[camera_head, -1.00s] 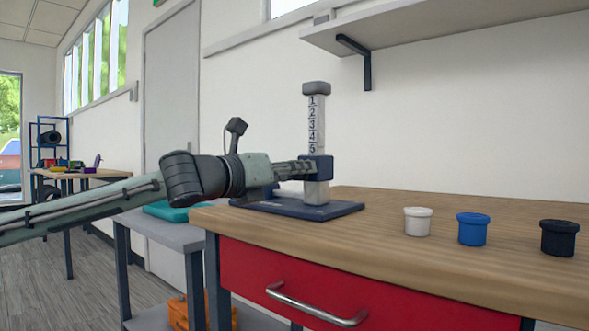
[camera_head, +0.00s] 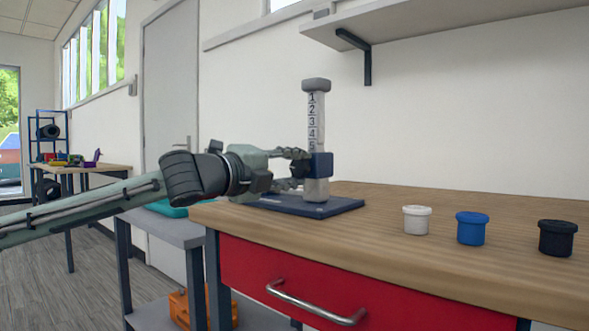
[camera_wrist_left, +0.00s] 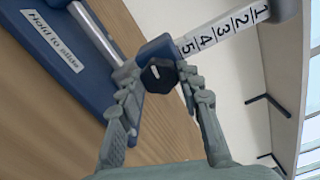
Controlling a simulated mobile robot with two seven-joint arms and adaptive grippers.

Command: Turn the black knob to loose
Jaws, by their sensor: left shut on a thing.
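The black knob (camera_wrist_left: 158,76) sits on the side of a blue slider block (camera_head: 320,165). The block rides on a pale upright post (camera_head: 316,110) with a number scale. The post stands upright on a dark blue base plate (camera_head: 335,207) on the wooden bench. My left gripper (camera_head: 300,167) reaches in from the left at the block's height. In the left wrist view its two fingers (camera_wrist_left: 160,78) stand on either side of the knob, shut on it. The base plate carries a label (camera_wrist_left: 53,40) reading "Hold to slide". My right gripper is not in view.
White (camera_head: 417,220), blue (camera_head: 472,228) and black (camera_head: 557,238) lidded pots stand on the wooden bench (camera_head: 390,262) at right. A red drawer (camera_head: 380,300) is below. A shelf (camera_head: 440,25) hangs above. The bench between post and pots is clear.

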